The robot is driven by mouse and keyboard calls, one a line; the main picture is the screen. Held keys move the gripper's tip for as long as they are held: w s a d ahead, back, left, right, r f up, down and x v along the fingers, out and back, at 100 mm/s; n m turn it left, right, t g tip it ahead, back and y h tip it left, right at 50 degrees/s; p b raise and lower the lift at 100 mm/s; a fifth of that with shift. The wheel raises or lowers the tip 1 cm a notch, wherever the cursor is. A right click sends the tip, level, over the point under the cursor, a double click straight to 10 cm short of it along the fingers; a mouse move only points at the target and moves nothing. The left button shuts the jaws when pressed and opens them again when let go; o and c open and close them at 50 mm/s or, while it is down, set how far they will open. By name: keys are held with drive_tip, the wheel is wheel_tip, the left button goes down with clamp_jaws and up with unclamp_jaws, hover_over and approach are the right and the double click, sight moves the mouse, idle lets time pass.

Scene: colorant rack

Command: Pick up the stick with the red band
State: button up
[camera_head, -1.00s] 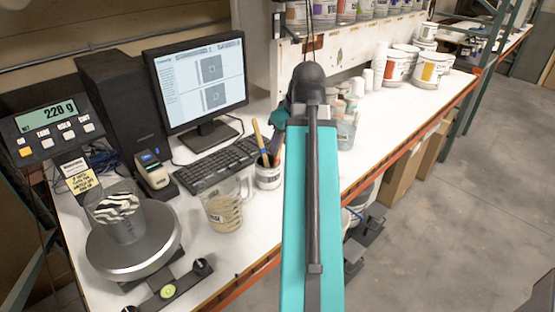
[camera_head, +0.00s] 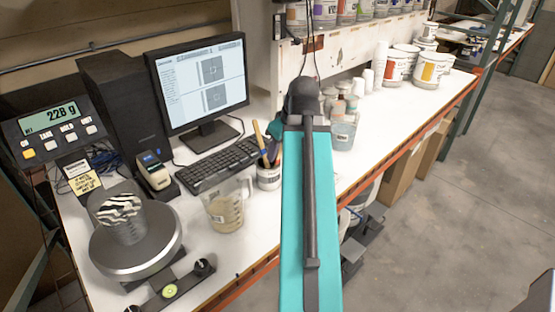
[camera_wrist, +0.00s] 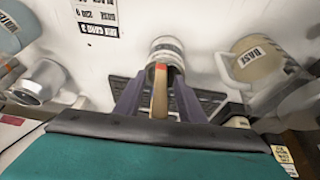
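The stick with the red band (camera_wrist: 160,85) is a flat wooden stick in the wrist view, with red near its far end. It stands in a white cup (camera_wrist: 167,51), which also shows in the head view (camera_head: 268,178) with several sticks or handles in it. In the wrist view my gripper (camera_wrist: 157,86) is open, with one finger on each side of the stick and gaps between. I cannot tell whether either finger touches it. In the head view my teal arm hides most of the gripper.
A measuring jug (camera_head: 226,207) stands left of the cup, near the table's front edge. A keyboard (camera_head: 218,167) lies behind the jug. A scale (camera_head: 137,245) bears a container at the left. Several small containers (camera_head: 343,130) stand to the right.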

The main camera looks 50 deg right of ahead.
drive_tip(key=shift+x, duration=1.05)
drive_tip(key=shift+c, duration=0.2)
clamp_jaws()
